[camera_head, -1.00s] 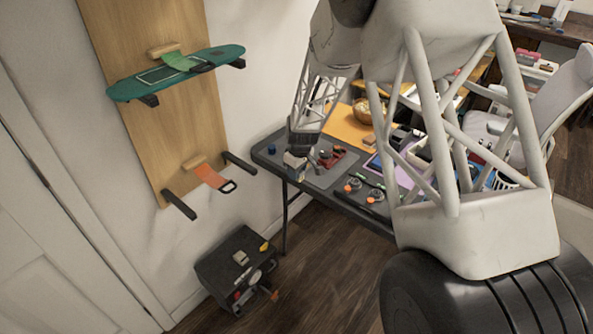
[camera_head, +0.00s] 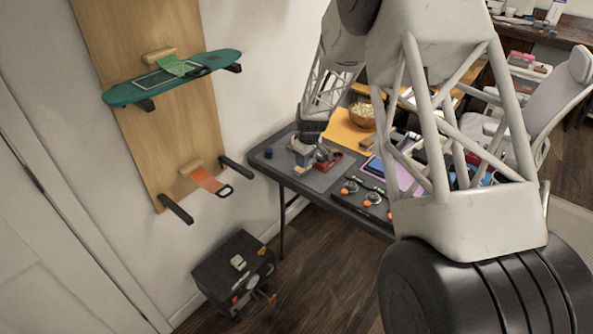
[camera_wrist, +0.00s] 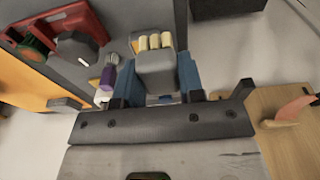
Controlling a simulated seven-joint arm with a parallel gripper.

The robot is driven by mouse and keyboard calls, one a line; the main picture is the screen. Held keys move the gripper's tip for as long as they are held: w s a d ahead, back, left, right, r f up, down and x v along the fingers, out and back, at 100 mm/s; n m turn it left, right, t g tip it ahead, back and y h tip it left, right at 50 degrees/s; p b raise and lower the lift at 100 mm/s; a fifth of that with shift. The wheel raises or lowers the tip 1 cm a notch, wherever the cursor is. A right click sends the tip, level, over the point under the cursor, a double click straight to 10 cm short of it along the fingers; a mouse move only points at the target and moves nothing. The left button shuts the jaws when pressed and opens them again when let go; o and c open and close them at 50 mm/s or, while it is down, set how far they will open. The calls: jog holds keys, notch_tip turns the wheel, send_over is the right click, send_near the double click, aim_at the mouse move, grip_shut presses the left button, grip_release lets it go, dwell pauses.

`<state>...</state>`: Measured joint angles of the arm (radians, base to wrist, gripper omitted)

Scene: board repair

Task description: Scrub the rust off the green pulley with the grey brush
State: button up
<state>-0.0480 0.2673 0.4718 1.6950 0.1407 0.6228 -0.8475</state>
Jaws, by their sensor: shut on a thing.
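My gripper (camera_wrist: 156,78) has blue fingers, shut on the grey brush (camera_wrist: 155,62). The brush has a grey block body and pale yellow bristle tufts at its far end, in the wrist view. Rust cannot be made out. The brush is apart from that part. In the head view my gripper (camera_head: 303,150) is small over the grey table, beside the red holder (camera_head: 346,166).
A purple-handled tool (camera_wrist: 108,76) stands near the brush. A wall board with a green skateboard (camera_head: 172,80) rises at left; a dark toolbox (camera_head: 233,270) is on the floor.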

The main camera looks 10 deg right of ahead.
jog(key=w+d+r, duration=0.5)
jog(key=w+d, duration=0.5)
jog(key=d, duration=0.2)
jog(key=shift+d+r, duration=0.15)
jog(key=shift+d, duration=0.2)
